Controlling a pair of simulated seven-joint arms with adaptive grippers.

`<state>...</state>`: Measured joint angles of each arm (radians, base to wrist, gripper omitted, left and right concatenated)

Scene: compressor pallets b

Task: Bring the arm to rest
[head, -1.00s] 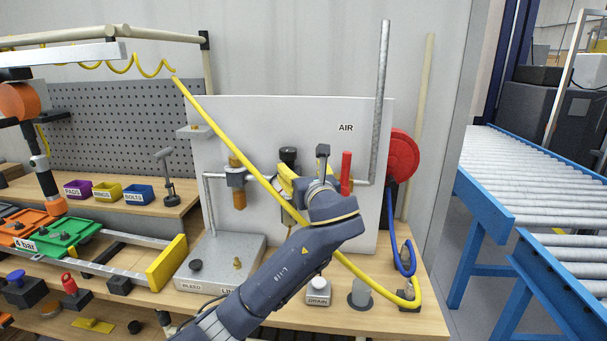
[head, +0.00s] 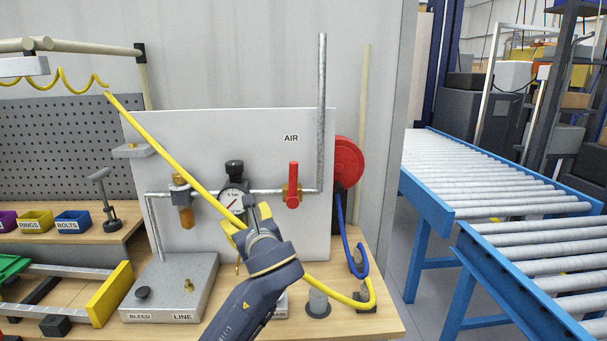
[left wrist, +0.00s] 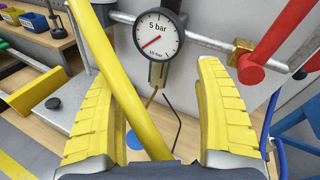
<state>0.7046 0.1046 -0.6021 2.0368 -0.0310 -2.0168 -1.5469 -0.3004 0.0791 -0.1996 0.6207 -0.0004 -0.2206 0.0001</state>
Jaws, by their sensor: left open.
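My left arm comes up from the bottom of the head view, and its gripper (head: 245,222) is in front of the white AIR panel (head: 265,150), below the pressure gauge (head: 233,200). In the left wrist view my left gripper (left wrist: 155,110) is open, its yellow-padded fingers wide apart. The yellow hose (left wrist: 115,85) crosses the view between the fingers, nearer the left one; I cannot tell whether it touches. The gauge (left wrist: 158,35), marked 5 bar, is beyond the fingertips. My right gripper is in neither view.
A red-handled valve (head: 293,185) is on the pipe right of the gauge. A red reel (head: 348,162) with a blue hose (head: 343,225) is at the panel's right edge. The grey BLEED and LINE block (head: 170,287) stands on the bench at left. A roller conveyor (head: 490,180) is at right.

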